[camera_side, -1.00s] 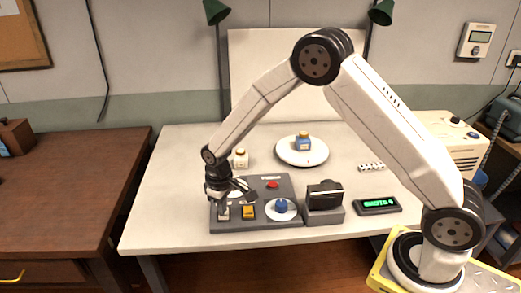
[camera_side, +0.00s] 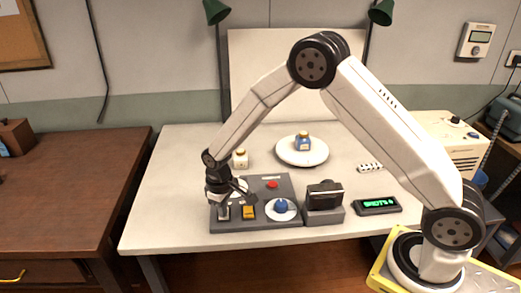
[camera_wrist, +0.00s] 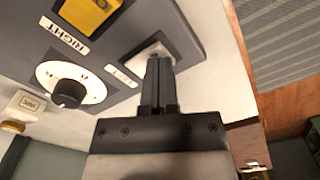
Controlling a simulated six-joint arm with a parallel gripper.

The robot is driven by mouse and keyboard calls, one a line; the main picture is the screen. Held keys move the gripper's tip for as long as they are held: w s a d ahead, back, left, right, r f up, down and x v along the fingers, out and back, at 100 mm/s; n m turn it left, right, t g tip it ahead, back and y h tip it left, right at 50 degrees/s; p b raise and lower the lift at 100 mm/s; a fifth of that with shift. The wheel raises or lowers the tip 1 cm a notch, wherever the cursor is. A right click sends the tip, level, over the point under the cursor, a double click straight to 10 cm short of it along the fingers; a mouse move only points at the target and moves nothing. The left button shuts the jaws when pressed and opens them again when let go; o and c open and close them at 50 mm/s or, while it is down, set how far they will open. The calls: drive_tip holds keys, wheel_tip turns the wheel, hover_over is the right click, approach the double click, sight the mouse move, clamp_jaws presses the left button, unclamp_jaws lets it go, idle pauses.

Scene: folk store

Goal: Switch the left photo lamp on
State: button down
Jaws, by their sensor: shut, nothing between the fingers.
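My gripper (camera_side: 224,203) points down at the left end of the grey control panel (camera_side: 263,190). In the wrist view its fingers (camera_wrist: 160,66) are shut with nothing between them. They are over the pale left switch (camera_wrist: 148,52), largely hiding it, beside a partly covered label; I cannot tell whether they touch it. The yellow switch (camera_side: 248,212) sits just right of it and shows in the wrist view (camera_wrist: 88,12) beside the label RIGHT. The green left photo lamp (camera_side: 215,10) is at the top, cut by the frame; no glow is visible on it.
The panel also has a blue knob (camera_side: 281,206), a red button (camera_side: 272,184) and a black dial (camera_wrist: 68,93). A camera (camera_side: 324,194) and a green display (camera_side: 377,205) stand to the right. A white turntable (camera_side: 302,158) holds a blue bottle behind.

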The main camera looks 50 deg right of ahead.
sight(227, 216)
drive_tip(key=shift+f, duration=0.25)
drive_tip(key=shift+r, duration=3.5)
drive_tip(key=shift+s+d+r, duration=0.2)
drive_tip(key=shift+s+r, duration=0.1)
drive_tip(key=shift+s, duration=0.15)
drive_tip(key=s+d+r+m+t, duration=0.1)
drive_tip(key=s+d+r, duration=0.1)
drive_tip(key=s, duration=0.7)
drive_tip(key=s+d+r+m+t, duration=0.1)
drive_tip(key=s+d+r+m, duration=0.1)
drive_tip(key=s, duration=0.7)
drive_tip(key=shift+s+d+t, duration=0.25)
drive_tip(key=shift+d+t, duration=0.05)
drive_tip(key=shift+d, duration=0.45)
